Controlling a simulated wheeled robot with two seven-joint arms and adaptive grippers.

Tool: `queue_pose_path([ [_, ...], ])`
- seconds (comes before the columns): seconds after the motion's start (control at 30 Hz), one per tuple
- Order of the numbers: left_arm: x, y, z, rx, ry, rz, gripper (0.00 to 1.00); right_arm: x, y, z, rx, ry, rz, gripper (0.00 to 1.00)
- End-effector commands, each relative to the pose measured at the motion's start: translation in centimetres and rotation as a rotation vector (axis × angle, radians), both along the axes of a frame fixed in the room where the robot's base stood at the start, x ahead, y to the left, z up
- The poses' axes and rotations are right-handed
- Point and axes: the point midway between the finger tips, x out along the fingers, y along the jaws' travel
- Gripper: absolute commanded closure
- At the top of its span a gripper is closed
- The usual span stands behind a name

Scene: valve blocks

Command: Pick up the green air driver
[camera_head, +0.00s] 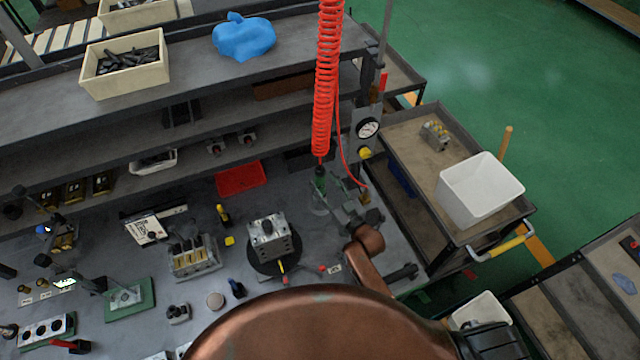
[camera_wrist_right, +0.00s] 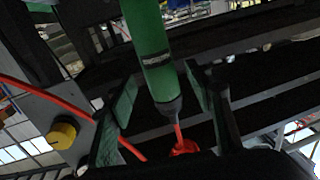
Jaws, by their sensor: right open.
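The green air driver (camera_head: 319,186) hangs at the lower end of the red coiled hose (camera_head: 326,85), above the workbench. My right gripper (camera_head: 334,194) is beside it, with its fingers near the driver. In the right wrist view the green body of the driver (camera_wrist_right: 148,48) passes between the two fingers of my right gripper (camera_wrist_right: 163,98). Dark gaps show on both sides of the driver, and the fingers are open. The driver's tapered grey end points toward the palm, with a red hose there. My left gripper is not in view.
A valve block (camera_head: 269,238) sits on a round dark fixture on the bench (camera_head: 195,295). A red tray (camera_head: 240,179) lies behind it. A cart (camera_head: 400,140) with a white bin (camera_head: 481,187) stands to the right. A pressure gauge (camera_head: 367,128) is close behind the hose.

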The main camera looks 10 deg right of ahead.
Motion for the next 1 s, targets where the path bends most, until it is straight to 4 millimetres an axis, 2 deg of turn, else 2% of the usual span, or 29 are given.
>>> queue_pose_path([
  [0.1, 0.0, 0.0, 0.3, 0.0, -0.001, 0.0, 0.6, 1.6, 0.7, 0.2, -0.001, 0.0, 0.001, 0.53],
  [0.2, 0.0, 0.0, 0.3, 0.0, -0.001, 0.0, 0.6, 2.3, 1.0, 0.1, -0.001, 0.0, 0.002, 0.53],
  [0.47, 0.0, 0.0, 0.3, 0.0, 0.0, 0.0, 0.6, 2.5, 1.1, 0.0, -0.001, 0.001, 0.004, 0.53],
  [1.0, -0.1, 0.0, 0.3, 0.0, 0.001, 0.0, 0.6, 2.5, 1.1, 0.0, -0.001, 0.001, 0.004, 0.91],
])
